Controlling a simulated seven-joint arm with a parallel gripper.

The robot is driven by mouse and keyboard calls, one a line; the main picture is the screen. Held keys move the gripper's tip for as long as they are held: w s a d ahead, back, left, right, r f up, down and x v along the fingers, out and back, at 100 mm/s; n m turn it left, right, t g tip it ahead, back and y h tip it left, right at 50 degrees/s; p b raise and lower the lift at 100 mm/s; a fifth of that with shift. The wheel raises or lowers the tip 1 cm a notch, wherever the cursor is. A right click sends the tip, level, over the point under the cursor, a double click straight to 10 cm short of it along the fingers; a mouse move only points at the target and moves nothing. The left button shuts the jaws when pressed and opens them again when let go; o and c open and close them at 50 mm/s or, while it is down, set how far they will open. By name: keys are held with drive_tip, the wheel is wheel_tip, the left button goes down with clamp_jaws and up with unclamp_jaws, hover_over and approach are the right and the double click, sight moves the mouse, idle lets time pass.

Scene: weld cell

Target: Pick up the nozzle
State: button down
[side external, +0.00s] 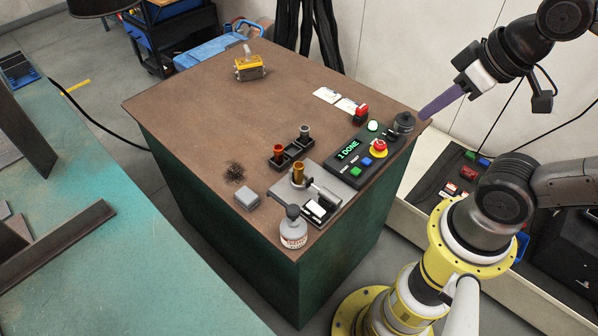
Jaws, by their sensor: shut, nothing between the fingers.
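Several small nozzle-like parts stand on the brown-topped table (190,105). A copper one (278,151) and a grey one (304,132) stand in a small black rack (291,152). A brass-coloured one (298,172) stands upright on a grey fixture plate (283,190). I cannot tell which of these is the nozzle. My gripper (422,115) is shut and empty, with long purple fingers. It is at the right corner of the table, well to the right of the rack and fixture. In the picture its tips lie close to a dark round part (404,122); contact cannot be told.
A control box (360,150) with a green "1.DONE" display and a red button (379,146) lies between my gripper and the rack. A white bottle (293,232), a grey block (248,198) and wire wool (234,173) are near the front. The table's back left is mostly clear.

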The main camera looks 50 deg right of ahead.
drive_tip(key=c, duration=1.6)
unclamp_jaws()
drive_tip(key=c, duration=0.5)
unclamp_jaws()
drive_tip(key=w+a+r+n, duration=0.1)
drive_tip(key=w+r+n, duration=0.3)
drive_tip(key=w+n, duration=0.55)
drive_tip(key=n+g, duration=0.6)
drive_tip(key=n, duration=0.4)
hover_over(299, 165)
drive_tip(key=f, duration=2.1)
drive_tip(key=shift+w+a, duration=0.1)
drive_tip(key=shift+w, duration=0.2)
drive_tip(key=shift+s+f, duration=0.2)
drive_tip(key=shift+f, duration=1.3)
drive_tip(key=shift+s+f, duration=0.15)
drive_tip(key=shift+f, duration=1.3)
